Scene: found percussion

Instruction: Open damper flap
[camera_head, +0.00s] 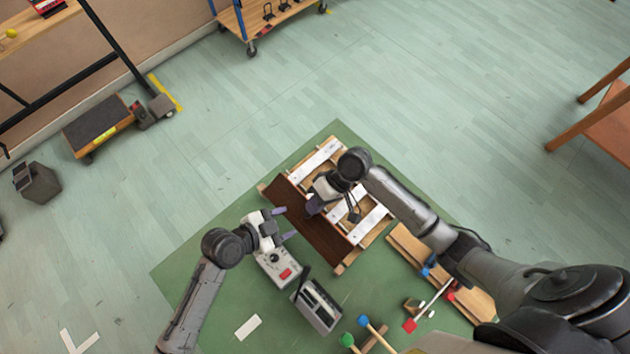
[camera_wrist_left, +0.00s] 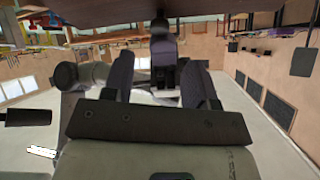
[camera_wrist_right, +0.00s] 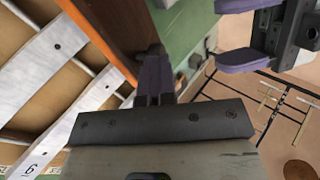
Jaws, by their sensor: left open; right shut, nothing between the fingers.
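The instrument is a wooden frame with white bars (camera_head: 371,222), lying on the green mat. A dark brown damper flap (camera_head: 318,236) lies along its left side; the flap also shows at the top of the right wrist view (camera_wrist_right: 115,18). My right gripper (camera_head: 312,206) is shut and empty over the flap's middle, its fingertips close to the flap's edge in the right wrist view; I cannot tell whether they touch. My left gripper (camera_head: 284,223) is open and empty at the flap's outer left side. Its fingers (camera_wrist_left: 162,80) are apart, with my right gripper's fingers beyond them.
A grey box with a red button (camera_head: 279,269) and a slotted dark unit (camera_head: 318,306) stand below my left gripper. Mallets (camera_head: 372,329) and a wooden board (camera_head: 440,272) lie at lower right.

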